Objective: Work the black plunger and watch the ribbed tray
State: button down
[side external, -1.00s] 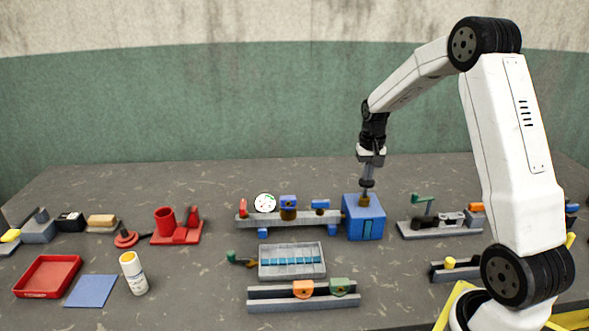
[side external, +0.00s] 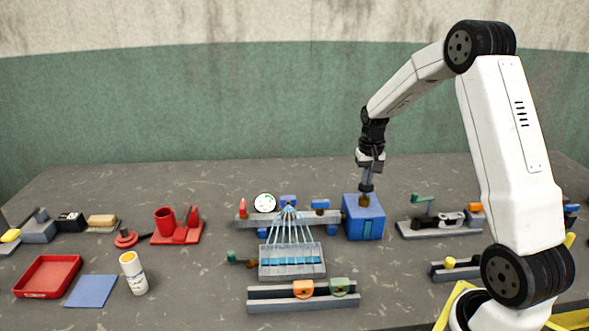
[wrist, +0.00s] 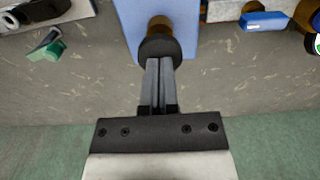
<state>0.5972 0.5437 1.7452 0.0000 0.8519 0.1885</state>
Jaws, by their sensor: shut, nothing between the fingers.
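The black plunger (wrist: 158,48) sits over a brass collar on the blue box (side external: 362,228). My gripper (wrist: 160,62) is shut and empty, its fingertips against or just above the plunger's top. In the side view, my gripper (side external: 366,185) points straight down over the box. The ribbed grey tray (side external: 264,271) lies left of and in front of the box, with blue liquid along its channels. Several pale blue streams (side external: 291,226) fan down from the rail's brass nozzle into the tray's channels.
A grey rail (side external: 255,221) with a white dial (side external: 265,202) runs left from the blue box. A grey track with orange and green blocks (side external: 340,285) lies in front of the tray. A white bottle (side external: 134,275) and a red tray (side external: 48,293) stand at left.

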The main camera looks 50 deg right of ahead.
jog(key=shift+r, duration=3.35)
jog(key=s+a+f+n+t, duration=0.1)
jog(key=s+a+f+n, duration=0.1)
jog(key=a, duration=0.6)
jog(key=s+a+f+n, duration=0.2)
jog(key=s+a+n, duration=0.2)
jog(key=a, duration=0.5)
jog(key=s+a+f+n+t, duration=0.1)
jog(key=s+a+f+n, duration=0.2)
jog(key=a, duration=0.6)
jog(key=shift+s+t, duration=0.3)
jog(key=shift+s, duration=0.4)
jog(key=shift+a, duration=0.1)
